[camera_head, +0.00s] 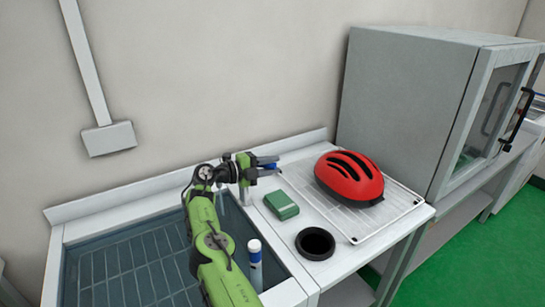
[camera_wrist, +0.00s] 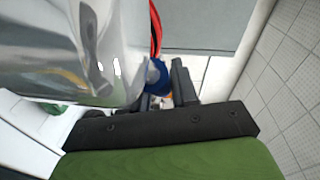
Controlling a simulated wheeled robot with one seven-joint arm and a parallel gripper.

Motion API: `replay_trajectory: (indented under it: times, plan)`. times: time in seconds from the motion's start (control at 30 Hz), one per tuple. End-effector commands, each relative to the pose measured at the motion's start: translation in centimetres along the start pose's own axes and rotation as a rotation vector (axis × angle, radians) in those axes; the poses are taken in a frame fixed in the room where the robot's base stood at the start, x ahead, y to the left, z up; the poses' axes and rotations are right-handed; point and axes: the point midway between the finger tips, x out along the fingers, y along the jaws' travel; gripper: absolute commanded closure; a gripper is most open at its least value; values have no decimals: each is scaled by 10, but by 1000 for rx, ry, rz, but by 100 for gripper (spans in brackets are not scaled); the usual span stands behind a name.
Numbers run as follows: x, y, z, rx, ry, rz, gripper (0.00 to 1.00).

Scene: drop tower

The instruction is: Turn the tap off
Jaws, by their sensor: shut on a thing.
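The tap's shiny chrome body (camera_wrist: 75,50) fills the upper left of the wrist view, very close to the camera. A blue piece (camera_wrist: 157,76), which looks like the tap's handle, is at its right end. My gripper (camera_wrist: 164,88) has its dark fingers shut on this blue piece. My arm and gripper hide most of the tap there. I cannot see whether water runs.
Right of the sink, a green box (camera_head: 281,205), a black round cup (camera_head: 315,243) and a red helmet (camera_head: 348,178) on a wire rack (camera_head: 400,205) stand on the counter. A grey cabinet (camera_head: 405,105) stands at right.

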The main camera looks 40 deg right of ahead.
Motion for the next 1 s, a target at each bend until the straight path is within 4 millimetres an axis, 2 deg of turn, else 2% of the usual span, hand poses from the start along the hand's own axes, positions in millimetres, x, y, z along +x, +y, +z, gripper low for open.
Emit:
replay_trajectory:
  times: [0.4,1.0]
  plan:
    - [-15,2,-15,12,143,26,100]
    - [-16,5,-16,17,171,33,100]
